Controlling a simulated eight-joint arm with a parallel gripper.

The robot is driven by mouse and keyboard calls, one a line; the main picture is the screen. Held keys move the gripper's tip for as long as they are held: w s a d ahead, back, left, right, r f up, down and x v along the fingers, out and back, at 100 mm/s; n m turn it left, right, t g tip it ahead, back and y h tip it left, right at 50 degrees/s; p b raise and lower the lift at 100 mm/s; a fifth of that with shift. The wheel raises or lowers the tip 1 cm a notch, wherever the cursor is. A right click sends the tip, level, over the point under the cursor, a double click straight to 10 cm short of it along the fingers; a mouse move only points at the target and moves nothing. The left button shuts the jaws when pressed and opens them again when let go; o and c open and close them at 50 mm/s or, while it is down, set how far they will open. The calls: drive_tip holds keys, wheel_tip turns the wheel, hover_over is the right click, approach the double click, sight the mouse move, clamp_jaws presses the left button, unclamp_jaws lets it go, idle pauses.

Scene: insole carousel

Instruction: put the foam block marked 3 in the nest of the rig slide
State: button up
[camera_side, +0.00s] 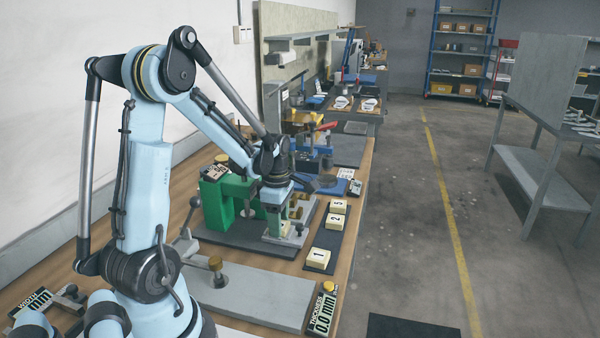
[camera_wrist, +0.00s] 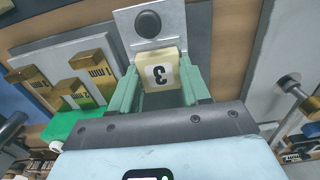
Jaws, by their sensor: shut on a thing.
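My gripper (camera_wrist: 159,88) is shut on the cream foam block marked 3 (camera_wrist: 158,72), its two green fingers on either side of the block. The 3 reads upside down in the wrist view. Just beyond the block lies a light grey plate with a dark round knob or disc, which looks like the rig slide (camera_wrist: 178,18). I cannot tell whether the block touches it, and the nest is not clear to see. In the side view my gripper (camera_side: 279,228) points down beside the green rig frame (camera_side: 215,205), low over its grey base; the block is hidden there.
Foam blocks marked 1 (camera_side: 318,258) and 2 (camera_side: 334,221), and another behind, lie on a dark mat (camera_side: 327,240) to the right. Brass gauge pieces (camera_wrist: 90,65) stand left of my gripper in the wrist view. A grey lever fixture (camera_side: 245,297) is in front.

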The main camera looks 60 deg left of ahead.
drive_tip(key=shift+f, duration=0.1)
drive_tip(key=o, duration=1.1)
wheel_tip(320, 180, up, 12)
drive_tip(key=d+m+t, duration=0.2)
drive_tip(key=d+m, duration=0.4)
drive_tip(key=m, duration=0.3)
drive_tip(key=d+m+t, duration=0.2)
drive_tip(key=d+m, duration=0.5)
drive_tip(key=m, duration=0.2)
drive_tip(key=d+f+m+t, duration=0.1)
drive_tip(key=d+m+t, duration=0.2)
drive_tip(key=d+m, duration=0.4)
drive_tip(key=shift+s+m, duration=0.3)
drive_tip(key=shift+m, duration=0.7)
